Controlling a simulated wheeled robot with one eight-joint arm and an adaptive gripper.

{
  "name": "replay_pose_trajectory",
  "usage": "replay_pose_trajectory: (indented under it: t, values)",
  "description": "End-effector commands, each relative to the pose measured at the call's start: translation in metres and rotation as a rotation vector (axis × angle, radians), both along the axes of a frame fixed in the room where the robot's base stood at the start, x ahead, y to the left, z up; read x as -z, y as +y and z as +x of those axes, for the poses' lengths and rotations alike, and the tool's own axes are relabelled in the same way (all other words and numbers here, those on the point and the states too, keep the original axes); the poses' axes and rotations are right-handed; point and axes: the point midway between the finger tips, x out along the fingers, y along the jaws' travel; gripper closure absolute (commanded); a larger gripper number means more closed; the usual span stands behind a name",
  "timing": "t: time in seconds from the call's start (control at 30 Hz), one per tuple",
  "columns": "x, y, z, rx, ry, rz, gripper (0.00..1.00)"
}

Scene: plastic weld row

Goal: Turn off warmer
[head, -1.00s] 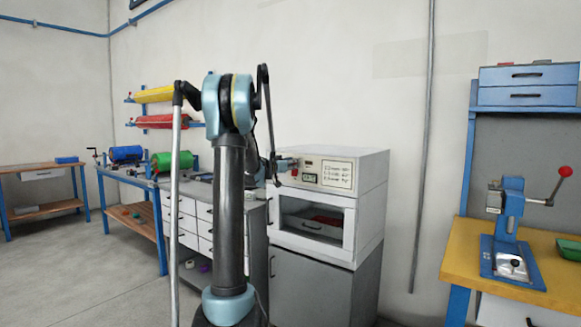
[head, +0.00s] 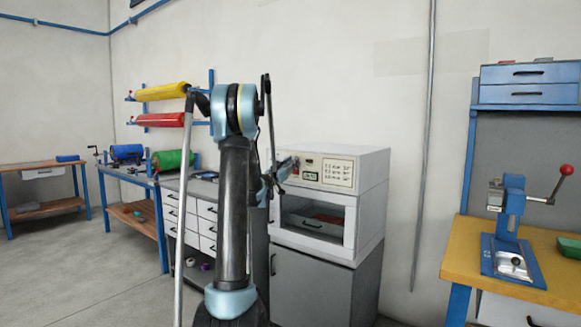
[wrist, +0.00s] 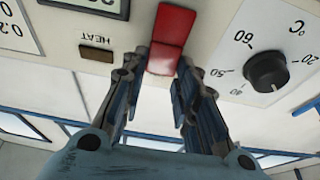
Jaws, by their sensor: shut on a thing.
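The warmer (head: 371,205) is a white-grey cabinet oven with a glazed front door and a control panel (head: 335,164) on top. Its red switch (wrist: 172,28) shows large in the wrist view, where the panel appears upside down. My gripper (wrist: 160,70) is at the lower end of the switch, with one finger on each side, shut on it. In the head view my gripper (head: 285,168) is at the left end of the panel, and the switch there is mostly hidden.
A black temperature dial (wrist: 267,71) and a small dark HEAT indicator (wrist: 96,53) flank the switch in the wrist view. A grey drawer cabinet (head: 207,212) stands left of the warmer. A yellow bench (head: 465,250) with a blue press is at right.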

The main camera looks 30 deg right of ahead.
Motion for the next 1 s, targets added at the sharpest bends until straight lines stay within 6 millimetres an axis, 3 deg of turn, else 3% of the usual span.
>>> replay_pose_trajectory:
  t: [0.33, 0.37, 0.43, 0.8, 1.0]
  values:
    - [0.001, 0.002, 0.002, -0.006, -0.002, -0.007, 0.96]
    - [0.001, 0.002, 0.002, -0.006, -0.002, -0.007, 0.67]
    - [0.001, 0.002, 0.002, -0.005, -0.002, -0.007, 0.52]
    - [0.001, 0.003, 0.000, -0.003, -0.003, -0.006, 0.52]
    - [0.008, 0.021, -0.007, -0.004, -0.003, -0.006, 0.52]
